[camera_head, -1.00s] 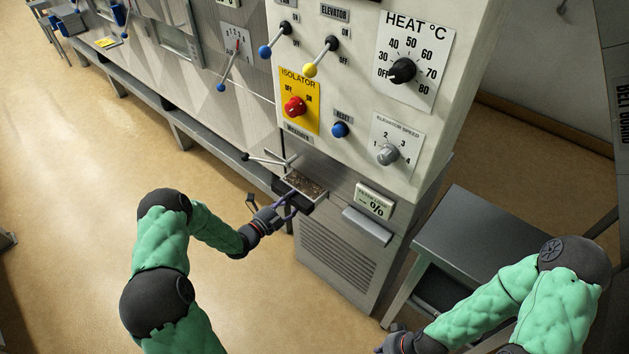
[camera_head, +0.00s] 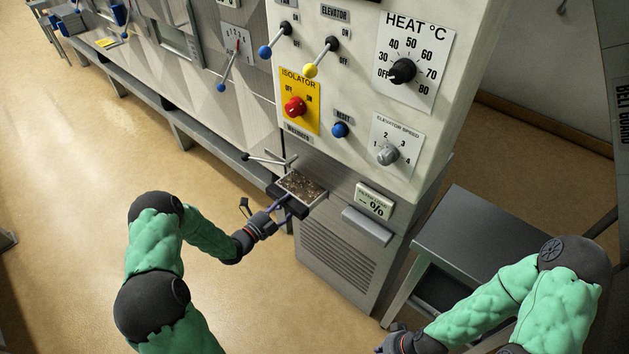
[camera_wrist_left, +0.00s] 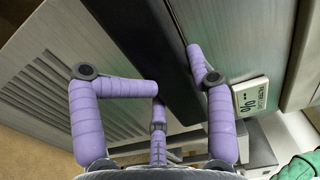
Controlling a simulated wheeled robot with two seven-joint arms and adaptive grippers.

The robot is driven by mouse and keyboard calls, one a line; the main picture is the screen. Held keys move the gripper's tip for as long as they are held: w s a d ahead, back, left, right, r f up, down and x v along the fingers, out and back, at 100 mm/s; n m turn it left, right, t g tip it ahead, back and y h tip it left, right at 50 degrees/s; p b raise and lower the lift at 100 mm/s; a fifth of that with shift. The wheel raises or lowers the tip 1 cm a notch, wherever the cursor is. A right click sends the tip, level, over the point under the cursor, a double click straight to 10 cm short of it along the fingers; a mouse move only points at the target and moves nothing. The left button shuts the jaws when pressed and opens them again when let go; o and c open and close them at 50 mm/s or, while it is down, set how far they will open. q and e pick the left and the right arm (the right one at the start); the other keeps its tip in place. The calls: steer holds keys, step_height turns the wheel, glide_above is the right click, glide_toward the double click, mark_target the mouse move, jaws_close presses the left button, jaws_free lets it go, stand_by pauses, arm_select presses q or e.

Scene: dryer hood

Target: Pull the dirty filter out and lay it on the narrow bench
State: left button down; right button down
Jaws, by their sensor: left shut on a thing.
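The dirty filter (camera_head: 303,187) is a shallow tray with a brown, speckled top and a dark front. It sticks part-way out of the slot in the cabinet, its rear still inside. My left gripper (camera_head: 281,208) is shut on its dark front bar (camera_wrist_left: 155,48); the purple fingers (camera_wrist_left: 176,72) lie either side of it in the left wrist view. A grey bench (camera_head: 485,235) with a bare top stands to the right of the cabinet. My right gripper (camera_head: 390,343) is at the bottom edge, mostly cut off, its fingers unclear.
A silver lever (camera_head: 263,159) sticks out just above and left of the filter. A grey handle (camera_head: 367,227) and a % display (camera_head: 374,201) are right of it. A long low ledge (camera_head: 160,112) runs along the machine at left. The floor before the cabinet is clear.

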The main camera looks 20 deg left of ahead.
arm_select(q)
steer(key=shift+a+r, duration=0.35)
steer(key=shift+a, duration=0.1)
steer(key=shift+s+f, duration=0.2)
steer(key=shift+s, duration=0.6)
steer(key=shift+s+b, duration=0.1)
steer(key=shift+b, duration=0.2)
steer(key=shift+s, duration=0.1)
steer(key=shift+v, duration=1.65)
steer(key=v, duration=1)
steer(key=shift+d, duration=0.1)
